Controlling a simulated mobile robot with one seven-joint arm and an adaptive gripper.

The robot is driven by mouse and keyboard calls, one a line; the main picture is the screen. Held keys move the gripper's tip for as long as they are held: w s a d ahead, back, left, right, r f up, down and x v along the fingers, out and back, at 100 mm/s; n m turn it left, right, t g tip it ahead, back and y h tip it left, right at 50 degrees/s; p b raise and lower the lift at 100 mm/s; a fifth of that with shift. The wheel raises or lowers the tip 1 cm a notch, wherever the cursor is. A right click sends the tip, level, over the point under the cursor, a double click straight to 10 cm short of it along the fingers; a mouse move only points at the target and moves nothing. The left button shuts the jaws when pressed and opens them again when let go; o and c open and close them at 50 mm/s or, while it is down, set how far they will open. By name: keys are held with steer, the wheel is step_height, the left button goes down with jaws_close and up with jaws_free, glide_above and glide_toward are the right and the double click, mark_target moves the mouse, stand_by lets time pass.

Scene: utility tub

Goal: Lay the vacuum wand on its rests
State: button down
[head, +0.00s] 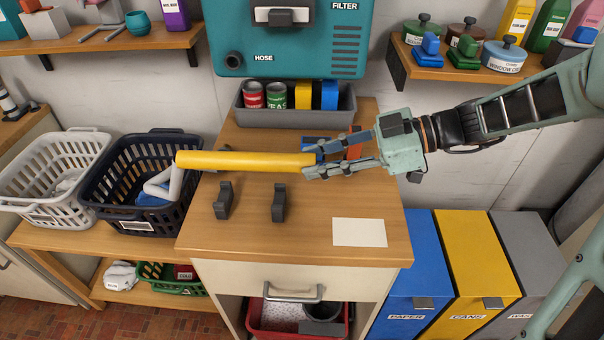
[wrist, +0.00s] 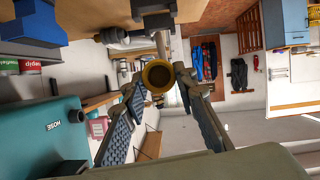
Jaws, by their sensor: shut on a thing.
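The yellow vacuum wand (head: 245,161) is level in the head view, pointing left from my gripper (head: 318,162). My gripper is shut on its right end. In the wrist view, the wand's round hollow end (wrist: 158,77) sits between the fingers of my gripper (wrist: 160,88). Two dark grey rests, a left one (head: 223,200) and a right one (head: 279,202), stand on the wooden counter (head: 310,225), nearer the front than the wand. The wand is apart from both rests. Its left end reaches past the counter's left edge, over the dark basket.
A dark basket (head: 142,215) and a white basket (head: 45,205) stand left of the counter. A grey bin of cans and boxes (head: 300,117) is at the back, below the teal vacuum unit (head: 290,40). A white card (head: 359,232) lies at the front right.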

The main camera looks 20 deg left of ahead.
steer(key=shift+f+b, duration=1.9)
steer(key=shift+f, duration=2.35)
steer(key=c, duration=1.5)
jaws_free()
steer(key=shift+o, duration=0.2)
